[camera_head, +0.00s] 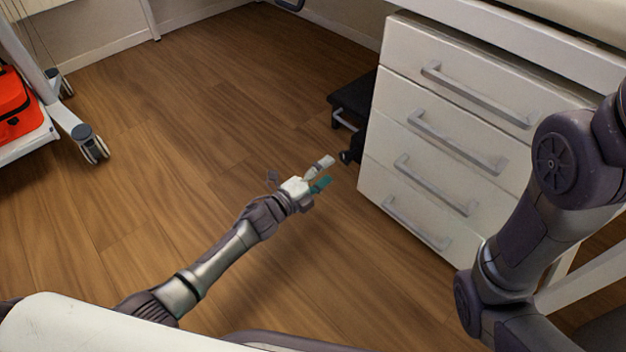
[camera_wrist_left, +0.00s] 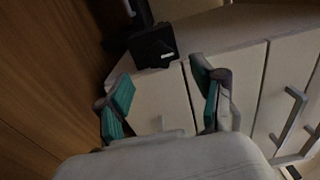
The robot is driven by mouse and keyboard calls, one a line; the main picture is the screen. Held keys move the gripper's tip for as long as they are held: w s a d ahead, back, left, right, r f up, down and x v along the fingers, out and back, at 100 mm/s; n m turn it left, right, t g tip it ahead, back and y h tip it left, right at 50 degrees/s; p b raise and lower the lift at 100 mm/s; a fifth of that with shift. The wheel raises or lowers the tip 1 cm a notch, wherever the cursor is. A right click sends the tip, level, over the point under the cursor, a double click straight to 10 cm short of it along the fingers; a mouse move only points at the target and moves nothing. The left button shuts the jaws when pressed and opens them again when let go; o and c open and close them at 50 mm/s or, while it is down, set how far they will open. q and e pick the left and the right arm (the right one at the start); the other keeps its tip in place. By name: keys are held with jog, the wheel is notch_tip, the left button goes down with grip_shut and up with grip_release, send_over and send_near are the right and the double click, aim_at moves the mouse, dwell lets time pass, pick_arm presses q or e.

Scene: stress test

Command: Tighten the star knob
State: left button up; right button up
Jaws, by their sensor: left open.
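A small dark knob-like part (camera_head: 345,157) sticks out beside the left side of the white drawer cabinet (camera_head: 366,185), low down, next to a black stepped unit (camera_head: 356,97). I cannot make out a star shape on it. My left gripper (camera_head: 324,172) is open and empty, a little left of and below this part, and apart from it. In the left wrist view, a black block (camera_wrist_left: 153,46) with a small pale mark lies beyond the open teal-padded fingers (camera_wrist_left: 162,88); whether it is the knob is unclear. My right gripper is out of view.
The cabinet has several drawers with protruding grey bar handles (camera_head: 435,172) on its front. A white cart (camera_head: 35,140) on casters carries a red bag (camera_head: 14,100) at the left. The wooden floor (camera_head: 190,120) between cart and cabinet is clear.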

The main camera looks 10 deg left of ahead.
pick_arm(q)
jog(key=shift+v, duration=2.35)
jog(key=shift+r, duration=0.15)
